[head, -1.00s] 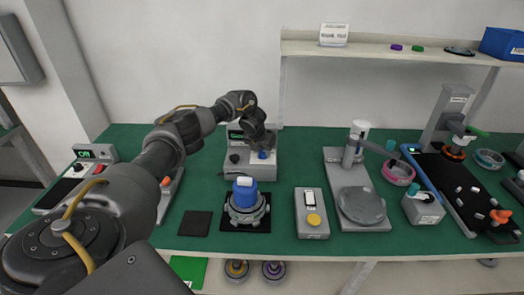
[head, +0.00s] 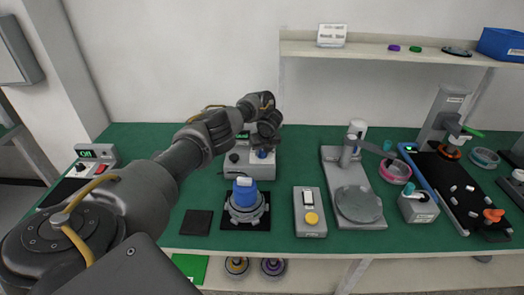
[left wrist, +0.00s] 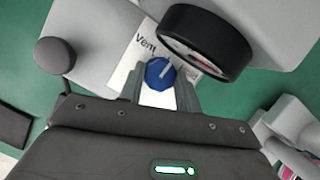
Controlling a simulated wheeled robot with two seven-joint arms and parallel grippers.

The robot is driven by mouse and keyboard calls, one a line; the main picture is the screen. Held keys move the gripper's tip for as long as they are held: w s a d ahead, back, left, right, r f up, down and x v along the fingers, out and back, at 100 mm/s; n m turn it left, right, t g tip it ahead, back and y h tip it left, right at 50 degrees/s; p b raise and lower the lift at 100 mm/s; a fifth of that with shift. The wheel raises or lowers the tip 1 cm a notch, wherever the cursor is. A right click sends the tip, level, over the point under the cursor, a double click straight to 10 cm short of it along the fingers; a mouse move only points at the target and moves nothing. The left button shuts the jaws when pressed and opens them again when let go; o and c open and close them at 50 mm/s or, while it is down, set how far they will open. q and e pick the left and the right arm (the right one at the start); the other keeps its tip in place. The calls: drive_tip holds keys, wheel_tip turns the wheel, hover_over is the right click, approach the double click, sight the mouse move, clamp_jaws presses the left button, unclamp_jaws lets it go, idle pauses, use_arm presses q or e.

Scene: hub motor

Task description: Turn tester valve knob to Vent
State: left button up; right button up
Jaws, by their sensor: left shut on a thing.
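The tester (head: 240,168) is a grey box at the back of the green bench. Its blue valve knob (head: 262,154) is on the front, mostly under my left gripper (head: 265,146). In the left wrist view the knob (left wrist: 156,76) sits between my left gripper's two fingers (left wrist: 160,92), which are shut on it. A pale pointer mark on the knob points up and to the right in that view. The printed word Vent (left wrist: 146,44) is above and left of the knob. Other lettering is hidden behind the round gauge (left wrist: 206,42). My right gripper is out of view.
A blue-topped hub motor (head: 244,198) stands on a black mat in front of the tester. A box with a yellow button (head: 310,214) and a grey press stand (head: 352,185) are to the right. A dark round knob (left wrist: 54,56) is left of the valve knob in the wrist view.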

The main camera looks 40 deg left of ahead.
use_arm(q)
drive_tip(key=shift+f+n+g+b, duration=0.15)
drive_tip(key=shift+n+g+b, duration=0.15)
drive_tip(key=shift+n+b, duration=0.65)
drive_tip(key=shift+n+g+y+b, duration=0.3)
drive_tip(key=shift+n+b, duration=0.15)
drive_tip(key=shift+n, duration=0.2)
drive_tip(key=o, duration=1)
drive_tip(key=shift+r, duration=0.2)
drive_tip(key=shift+c, duration=0.2)
drive_tip(key=shift+r, duration=0.1)
